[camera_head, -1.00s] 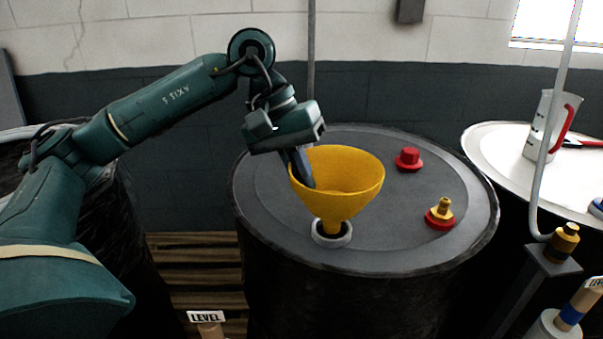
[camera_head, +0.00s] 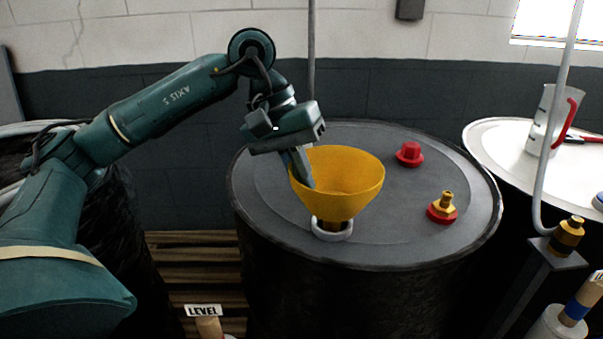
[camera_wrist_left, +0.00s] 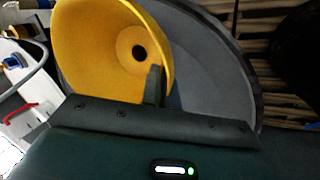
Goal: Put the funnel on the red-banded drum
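The yellow funnel (camera_head: 345,178) stands upright over the pale ring-shaped opening (camera_head: 331,234) near the front of the dark drum's top (camera_head: 270,190). Its spout goes down into the ring; the lower end is hidden. My left gripper (camera_head: 302,172) is at the funnel's left rim, shut on its wall, with a finger reaching inside the bowl. In the left wrist view the funnel (camera_wrist_left: 100,50) shows its inside and dark hole, with a finger (camera_wrist_left: 155,88) against the wall. No red band shows on the drum's dark side. My right gripper is not in view.
A red cap (camera_head: 409,154) and a brass fitting on a red base (camera_head: 442,208) stand on the drum top, right of the funnel. A white-topped drum (camera_head: 500,150) at right carries a jug (camera_head: 545,120). A grey pipe (camera_head: 541,190) rises between them.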

